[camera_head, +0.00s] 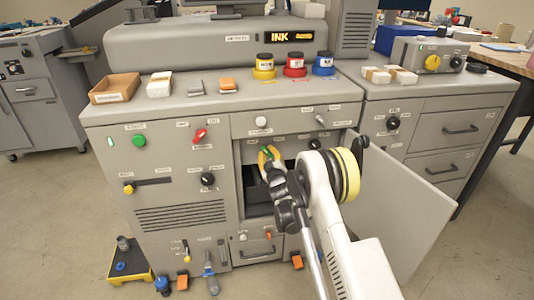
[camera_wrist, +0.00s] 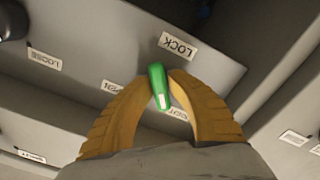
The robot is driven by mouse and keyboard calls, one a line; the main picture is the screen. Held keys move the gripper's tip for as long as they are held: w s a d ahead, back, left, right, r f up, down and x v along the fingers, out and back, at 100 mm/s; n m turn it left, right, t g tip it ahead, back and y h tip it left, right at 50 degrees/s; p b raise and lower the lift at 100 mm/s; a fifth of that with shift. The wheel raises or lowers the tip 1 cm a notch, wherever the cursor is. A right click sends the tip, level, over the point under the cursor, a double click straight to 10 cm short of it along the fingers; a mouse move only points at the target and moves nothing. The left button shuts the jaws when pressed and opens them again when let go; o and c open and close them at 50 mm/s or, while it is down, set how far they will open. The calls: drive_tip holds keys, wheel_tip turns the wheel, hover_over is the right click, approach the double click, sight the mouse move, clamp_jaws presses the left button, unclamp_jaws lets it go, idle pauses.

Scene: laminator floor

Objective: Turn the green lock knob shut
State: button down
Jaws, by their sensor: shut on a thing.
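The green lock knob (camera_wrist: 158,82) is in the middle of the wrist view, below a label reading LOCK (camera_wrist: 178,46). It is a bar-shaped knob with a white mark near its lower end, and it stands nearly upright there, tilted slightly. My gripper (camera_wrist: 160,88) has its two tan fingers closed on both sides of the knob. In the head view my gripper (camera_head: 267,156) reaches into the opening in the grey machine front; a bit of green shows between its fingertips. Another label beside the knob is partly hidden by a finger.
An open grey door (camera_head: 398,205) hangs to the right of my arm. A black knob (camera_head: 208,180) and a red handle (camera_head: 200,134) are on the panel left of the opening. Red, yellow and blue-banded ink jars (camera_head: 295,66) stand on top.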

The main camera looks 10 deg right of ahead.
drive_tip(key=shift+n, duration=0.8)
drive_tip(key=c, duration=1.2)
unclamp_jaws()
drive_tip(key=shift+c, duration=0.2)
drive_tip(key=s, duration=0.7)
drive_tip(key=shift+s, duration=0.25)
